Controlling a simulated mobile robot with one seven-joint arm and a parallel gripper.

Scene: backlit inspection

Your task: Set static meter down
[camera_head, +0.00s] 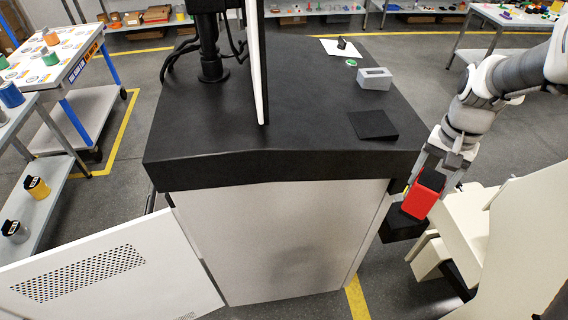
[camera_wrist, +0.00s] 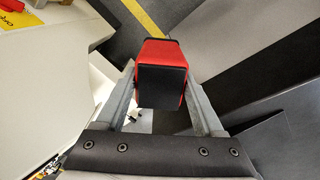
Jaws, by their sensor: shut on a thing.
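The static meter, which I take to be the red box with a black face (camera_head: 418,203), is held in my gripper (camera_head: 428,184) at the right side of the black bench (camera_head: 300,135). It is beyond the bench's right edge and below the level of its top. In the wrist view the meter (camera_wrist: 161,87) sits between the two fingers of my gripper (camera_wrist: 160,80), its black face toward the camera. The fingers are shut on its sides. Its far side is hidden.
On the bench are a black wedge-like pad (camera_head: 373,125), a grey block with a slot (camera_head: 375,77), a green disc (camera_head: 351,62) and a white sheet (camera_head: 343,48). An upright white panel (camera_head: 257,70) stands left of them. The bench's front middle is clear.

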